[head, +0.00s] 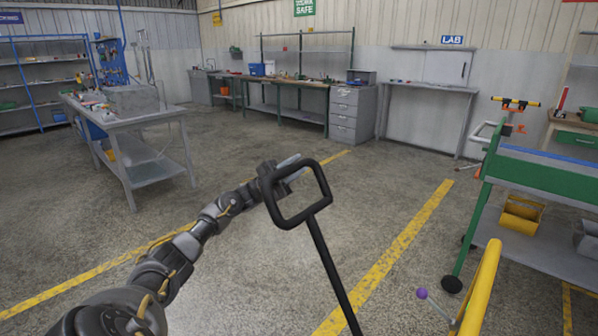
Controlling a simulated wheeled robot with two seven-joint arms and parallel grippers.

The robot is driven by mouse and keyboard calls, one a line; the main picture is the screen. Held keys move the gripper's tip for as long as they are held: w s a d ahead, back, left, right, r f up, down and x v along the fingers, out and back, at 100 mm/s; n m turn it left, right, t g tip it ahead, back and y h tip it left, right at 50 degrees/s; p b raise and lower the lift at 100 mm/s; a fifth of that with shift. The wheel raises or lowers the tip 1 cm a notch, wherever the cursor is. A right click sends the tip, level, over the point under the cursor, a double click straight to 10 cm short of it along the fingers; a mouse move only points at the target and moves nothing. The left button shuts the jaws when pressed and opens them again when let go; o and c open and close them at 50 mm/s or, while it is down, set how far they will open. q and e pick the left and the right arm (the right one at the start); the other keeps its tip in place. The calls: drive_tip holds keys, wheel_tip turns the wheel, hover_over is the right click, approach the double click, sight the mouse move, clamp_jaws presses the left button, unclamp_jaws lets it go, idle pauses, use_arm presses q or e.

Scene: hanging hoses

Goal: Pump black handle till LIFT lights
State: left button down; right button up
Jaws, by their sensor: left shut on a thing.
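The black handle (297,222) is a rounded loop on top of a long black rod that runs down and out of the bottom of the head view. The rod leans, its top to the left. My left gripper (276,178) is shut on the upper left side of the loop, with my arm reaching in from the lower left. The fingertips are partly hidden by the handle. My right gripper is not in view. No light marked LIFT shows in this view.
A yellow bar (480,290) and a purple knob (421,293) on a thin stem stand at the lower right. A green wheeled bench (545,176) is to the right. A grey table (150,117) stands at the left. The floor beyond the handle is clear.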

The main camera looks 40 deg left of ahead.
use_arm(q)
drive_tip(key=shift+a, duration=0.2)
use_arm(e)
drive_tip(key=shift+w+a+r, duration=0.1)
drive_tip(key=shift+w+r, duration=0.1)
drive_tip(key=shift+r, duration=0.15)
use_arm(q)
drive_tip(key=c, duration=1.2)
unclamp_jaws()
drive_tip(key=shift+o, duration=0.2)
drive_tip(key=shift+f, duration=0.15)
drive_tip(key=shift+s+a+f, duration=0.1)
drive_tip(key=shift+a+f, duration=0.05)
drive_tip(key=shift+f, duration=0.05)
drive_tip(key=b+v, duration=0.3)
drive_tip(key=v, duration=0.7)
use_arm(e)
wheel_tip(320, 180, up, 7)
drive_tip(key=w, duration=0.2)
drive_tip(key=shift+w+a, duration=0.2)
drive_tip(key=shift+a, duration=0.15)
